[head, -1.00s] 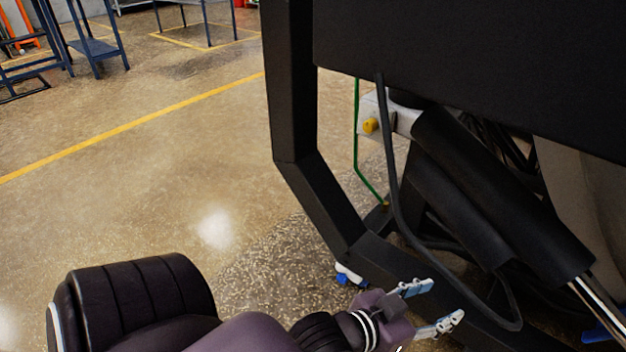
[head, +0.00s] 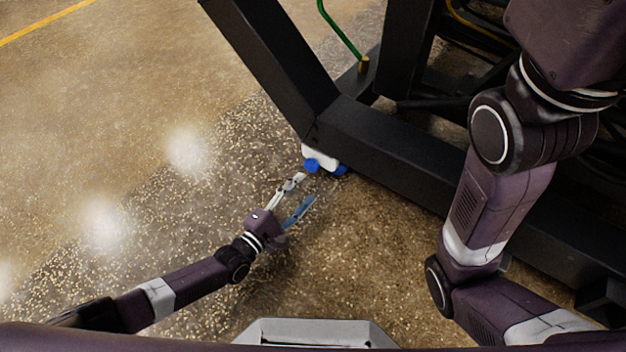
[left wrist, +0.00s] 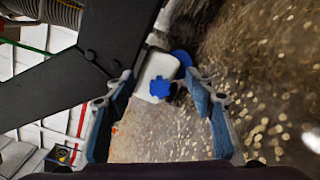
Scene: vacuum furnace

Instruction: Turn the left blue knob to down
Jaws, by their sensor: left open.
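The left blue knob (head: 311,165) sits low on a white block (head: 322,153) at the foot of the black frame, with a second blue knob (head: 340,170) just to its right. My left gripper (head: 306,188) is open and empty, its fingertips just short of the left knob. In the left wrist view, a blue knob (left wrist: 158,88) on the white block (left wrist: 157,68) shows between the spread fingers (left wrist: 159,76), not gripped. The other blue knob (left wrist: 181,58) is partly hidden behind the block. My right gripper is out of the picture.
The black furnace frame (head: 400,150) runs diagonally just beyond the knobs. A green pipe (head: 338,28) drops to the frame above them. My right arm stands in front of the frame at right. The speckled floor left of the knobs is clear.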

